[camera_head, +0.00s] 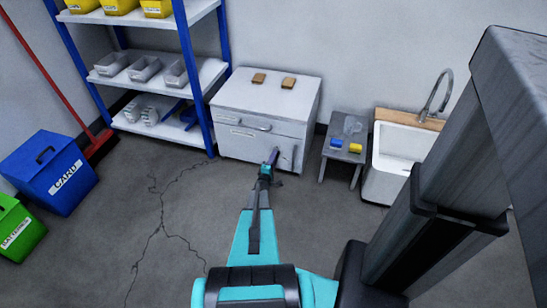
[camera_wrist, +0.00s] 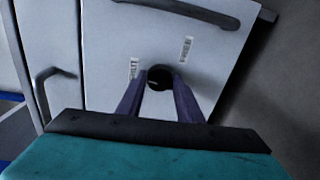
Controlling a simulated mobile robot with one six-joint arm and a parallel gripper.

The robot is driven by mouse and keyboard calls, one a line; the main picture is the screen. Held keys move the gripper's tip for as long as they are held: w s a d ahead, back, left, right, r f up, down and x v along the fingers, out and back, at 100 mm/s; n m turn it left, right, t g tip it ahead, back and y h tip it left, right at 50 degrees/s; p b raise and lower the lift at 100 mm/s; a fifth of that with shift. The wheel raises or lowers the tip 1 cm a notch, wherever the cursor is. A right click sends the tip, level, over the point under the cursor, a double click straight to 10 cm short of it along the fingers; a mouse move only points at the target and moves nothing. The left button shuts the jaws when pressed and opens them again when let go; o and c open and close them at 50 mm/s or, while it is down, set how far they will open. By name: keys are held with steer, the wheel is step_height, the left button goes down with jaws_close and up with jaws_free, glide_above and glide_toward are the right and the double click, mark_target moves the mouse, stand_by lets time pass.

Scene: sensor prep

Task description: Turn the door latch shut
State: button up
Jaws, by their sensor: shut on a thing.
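The white cabinet (camera_head: 235,142) stands against the back wall, with its front facing me. The door latch (camera_wrist: 160,77) is a dark round knob on a white door panel (camera_wrist: 115,40) in the wrist view, with a small pale mark on its face. My gripper (camera_head: 273,157) reaches the lower right of the cabinet front. In the wrist view, the two purple fingers of my gripper (camera_wrist: 160,83) are shut on the latch, one on each side. The latch is hidden behind my gripper in the head view.
Dark bar handles (camera_wrist: 53,88) sit on the cabinet front near the latch. A small grey stool (camera_head: 346,150) and a sink (camera_head: 392,160) stand to the right. A blue shelf rack (camera_head: 192,75) stands left. The floor before the cabinet is clear.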

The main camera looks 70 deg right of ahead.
steer(key=shift+s+d+r+n+p, duration=0.15)
steer(key=shift+s+n+p, duration=0.1)
steer(key=shift+n+p, duration=0.35)
steer(key=o, duration=1)
steer(key=shift+w, duration=0.2)
steer(key=shift+a, duration=0.2)
steer(key=a, duration=0.4)
steer(key=a+p, duration=0.1)
steer(key=a, duration=0.8)
steer(key=shift+s+a+r, duration=0.3)
steer(key=shift+s, duration=0.1)
